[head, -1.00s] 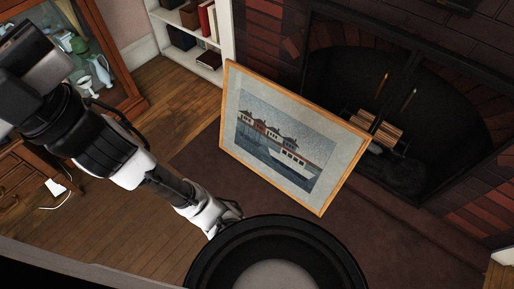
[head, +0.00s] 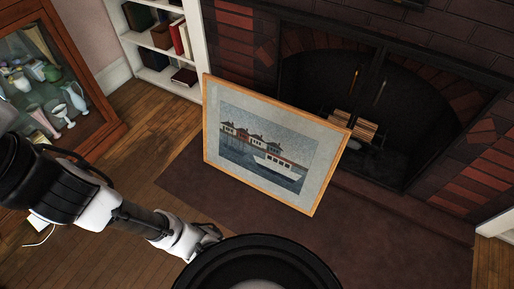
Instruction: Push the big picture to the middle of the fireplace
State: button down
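The big picture (head: 262,146) has a light wood frame, a pale mat and a scene of a white boat before several houses. It stands upright, tilted back a little, on the dark hearth rug, in front of the left part of the fireplace (head: 392,95).
A glass cabinet (head: 75,140) with several vases stands at the left. A white bookshelf (head: 185,88) is behind, left of the fireplace. Logs (head: 363,131) lie in the firebox. The dark rug (head: 400,240) is clear to the right of the picture.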

aim_at(291, 155)
jog(key=i+j, duration=0.25)
jog(key=i, duration=0.15)
jog(key=i+j+u, duration=0.1)
jog(key=i+j, duration=0.15)
jog(key=i, duration=0.15)
jog(key=i+j, duration=0.25)
jog(key=i, duration=0.2)
jog(key=i+j, duration=0.2)
jog(key=i, duration=0.2)
jog(key=i+j+u, duration=0.1)
jog(key=i+j, duration=0.15)
jog(key=i, duration=0.2)
